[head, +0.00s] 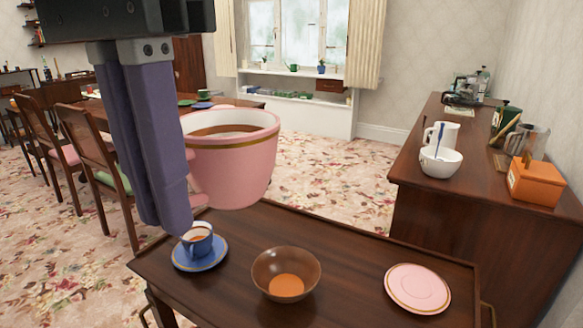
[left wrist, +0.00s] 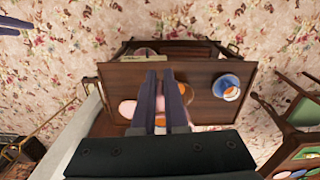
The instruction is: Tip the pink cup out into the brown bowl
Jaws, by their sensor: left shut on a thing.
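The pink cup (head: 235,168) with a gold band hangs in the air in the head view, close to the camera, nearly upright, with brown liquid inside. My left gripper (head: 172,225) is shut on its handle side, left of the cup; its fingers (left wrist: 167,100) hide part of the cup in the left wrist view. The brown bowl (head: 300,262) stands on the small wooden table, below and right of the cup, with an orange-brown patch at its bottom. Purple-grey fingertips, seemingly of my right gripper (left wrist: 18,25), show at the left wrist view's upper left edge.
A blue cup (head: 197,238) on a blue saucer (head: 186,262) stands left of the bowl. A pink saucer (head: 417,288) lies at the right on the wooden table (head: 350,255). A sideboard (head: 440,195) with a white bowl and jug stands at the right. Chairs (head: 95,150) stand at the left.

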